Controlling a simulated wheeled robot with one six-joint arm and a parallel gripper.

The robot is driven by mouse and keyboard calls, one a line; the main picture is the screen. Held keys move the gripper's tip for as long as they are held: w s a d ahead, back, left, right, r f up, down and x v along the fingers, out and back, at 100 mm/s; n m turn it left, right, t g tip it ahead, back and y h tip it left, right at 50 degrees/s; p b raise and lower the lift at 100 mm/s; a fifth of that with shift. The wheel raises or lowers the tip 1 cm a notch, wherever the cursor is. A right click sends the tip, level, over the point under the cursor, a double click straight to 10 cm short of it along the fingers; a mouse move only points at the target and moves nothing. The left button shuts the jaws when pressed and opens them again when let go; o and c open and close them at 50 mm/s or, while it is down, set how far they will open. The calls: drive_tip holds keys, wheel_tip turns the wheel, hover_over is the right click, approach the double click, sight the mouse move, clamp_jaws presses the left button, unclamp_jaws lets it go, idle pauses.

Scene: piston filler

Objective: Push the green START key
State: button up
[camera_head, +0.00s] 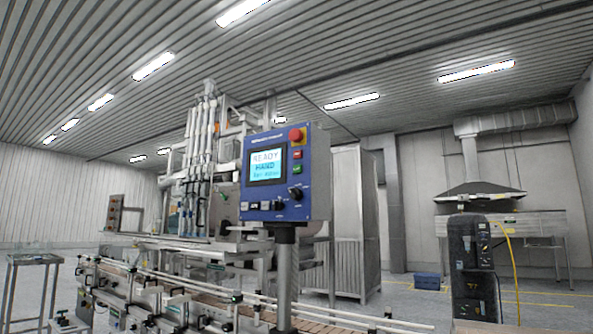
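The blue control panel (262,204) stands on a grey post in the middle of the head view, turned a little to the left. Its lit screen (265,165) reads READY and HAND, with a smaller line below that I cannot read surely. The green START key (296,169) is a small key on the panel's right side, below a small red key (297,154) and the large red mushroom button (296,136). Its lettering is too small to read. My gripper does not show in this view, and nothing covers the green key.
A conveyor with rails (330,315) runs below and in front of the panel. The filling machine (205,170) stands behind it, with a tall metal cabinet (352,220) to the right. A dark unit with a yellow hose (470,255) stands at the right. Open floor (405,300) lies between.

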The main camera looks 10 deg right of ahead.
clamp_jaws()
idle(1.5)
